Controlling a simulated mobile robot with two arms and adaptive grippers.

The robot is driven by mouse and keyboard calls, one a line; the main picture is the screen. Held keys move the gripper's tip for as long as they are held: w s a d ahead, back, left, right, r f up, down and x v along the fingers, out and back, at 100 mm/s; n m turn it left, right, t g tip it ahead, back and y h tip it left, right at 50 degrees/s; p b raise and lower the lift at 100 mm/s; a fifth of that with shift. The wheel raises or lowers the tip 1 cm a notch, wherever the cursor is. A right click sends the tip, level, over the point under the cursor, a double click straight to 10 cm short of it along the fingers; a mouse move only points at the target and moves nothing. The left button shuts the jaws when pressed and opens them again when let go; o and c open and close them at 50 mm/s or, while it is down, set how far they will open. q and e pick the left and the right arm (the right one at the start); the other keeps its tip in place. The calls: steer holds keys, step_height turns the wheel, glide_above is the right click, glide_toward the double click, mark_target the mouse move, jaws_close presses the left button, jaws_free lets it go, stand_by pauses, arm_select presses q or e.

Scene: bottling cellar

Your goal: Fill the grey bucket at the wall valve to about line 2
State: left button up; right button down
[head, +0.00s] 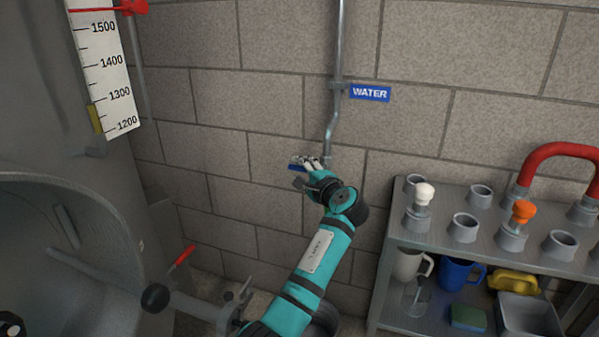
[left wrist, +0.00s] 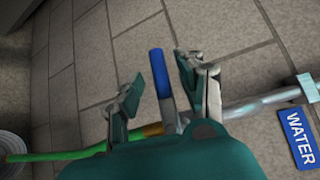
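The wall valve has a blue lever (head: 296,167), which shows larger in the left wrist view (left wrist: 158,72). It sits at the lower end of the metal water pipe (head: 340,60). My left gripper (head: 308,162) is at the valve. In the left wrist view its fingers (left wrist: 158,90) are open, one on each side of the lever, with a gap to each. A grey round rim (head: 325,318), probably the bucket, shows low behind my left arm and is mostly hidden. Its lines and water level cannot be seen. My right gripper is not in view.
A green hose (left wrist: 60,156) runs from the valve in the left wrist view. A blue WATER sign (head: 370,93) is beside the pipe. A metal shelf (head: 390,235) with jugs and fittings stands right. A large steel vessel (head: 40,200) with a red-handled outlet (head: 183,256) stands left.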

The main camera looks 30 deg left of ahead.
arm_select(q)
steer(key=shift+x, duration=0.9)
steer(key=shift+c, duration=0.3)
